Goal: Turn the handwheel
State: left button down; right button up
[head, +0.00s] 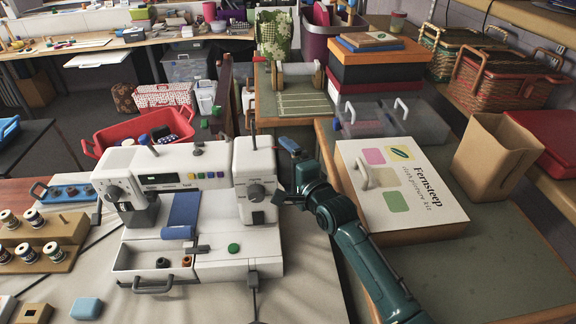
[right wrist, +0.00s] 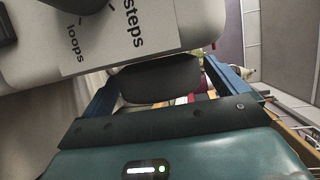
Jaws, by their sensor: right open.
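The white sewing machine (head: 217,182) stands on the cloth-covered table in the head view. A dark rounded part that looks like its handwheel (right wrist: 160,80) shows in the right wrist view beside the white machine body. My right gripper (head: 285,193) is at the right end of the machine, its arm coming in from the lower right. Its blue fingers are open, one on each side of the dark wheel; I cannot tell whether they touch it. In the head view the wheel is mostly hidden. My left gripper is not in view.
A white kit box (head: 408,205) lies right of my arm. A thread rack (head: 45,243) with several spools stands left of the machine, and a red basket (head: 135,132) is behind it. A clear case (head: 400,117) and a paper bag (head: 495,160) are further right.

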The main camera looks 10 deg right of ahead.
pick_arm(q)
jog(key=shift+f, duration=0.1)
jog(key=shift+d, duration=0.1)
pick_arm(e)
jog(key=v, duration=1.3)
jog(key=shift+s, duration=0.15)
